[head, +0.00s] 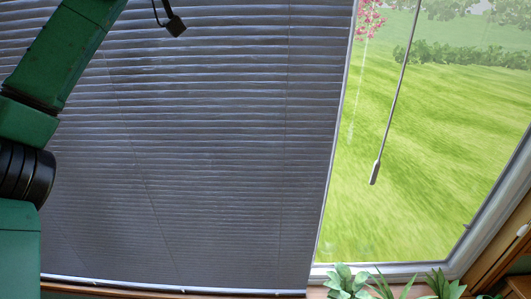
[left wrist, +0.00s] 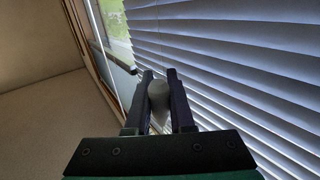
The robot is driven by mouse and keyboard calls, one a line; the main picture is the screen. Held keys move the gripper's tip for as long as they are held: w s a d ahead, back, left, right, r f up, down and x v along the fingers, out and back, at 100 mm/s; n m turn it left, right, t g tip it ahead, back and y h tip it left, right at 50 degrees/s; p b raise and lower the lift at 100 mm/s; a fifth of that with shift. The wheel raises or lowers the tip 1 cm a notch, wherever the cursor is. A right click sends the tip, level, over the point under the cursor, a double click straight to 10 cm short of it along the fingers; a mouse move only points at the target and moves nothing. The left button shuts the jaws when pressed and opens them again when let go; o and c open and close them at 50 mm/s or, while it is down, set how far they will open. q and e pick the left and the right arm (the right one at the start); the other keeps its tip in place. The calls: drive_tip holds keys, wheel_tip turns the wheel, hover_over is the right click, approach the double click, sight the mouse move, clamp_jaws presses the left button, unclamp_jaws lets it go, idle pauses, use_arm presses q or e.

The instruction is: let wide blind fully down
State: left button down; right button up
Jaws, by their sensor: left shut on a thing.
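The wide blind (head: 200,150) is grey with horizontal slats and covers the left and middle of the head view. Its pale bottom rail (head: 170,288) hangs at the level of the window sill; I cannot tell whether it touches. Slats (left wrist: 240,60) also fill the right of the left wrist view. My left gripper (left wrist: 163,78) is shut on a pale grey rounded knob (left wrist: 158,94), close in front of the slats. What the knob hangs from is hidden. The left gripper is above the head view's frame. My right gripper is not in view.
A black tassel (head: 175,26) hangs before the blind. A thin wand with a grey handle (head: 375,173) hangs before the uncovered glass at right. Green plants (head: 385,285) stand along the sill at lower right. A bare wall (left wrist: 45,110) shows in the wrist view.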

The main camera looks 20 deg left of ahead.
use_arm(q)
drive_tip(key=d, duration=0.1)
drive_tip(key=w+d, duration=0.1)
drive_tip(key=d, duration=0.2)
drive_tip(key=shift+w+d+f, duration=0.15)
drive_tip(key=shift+d+f, duration=0.1)
drive_tip(key=shift+d, duration=0.15)
drive_tip(key=shift+a, duration=0.1)
drive_tip(key=c, duration=0.6)
unclamp_jaws()
drive_tip(key=shift+r, duration=0.1)
drive_tip(key=b+v, duration=0.2)
drive_tip(key=v, duration=0.3)
drive_tip(key=shift+b, duration=0.3)
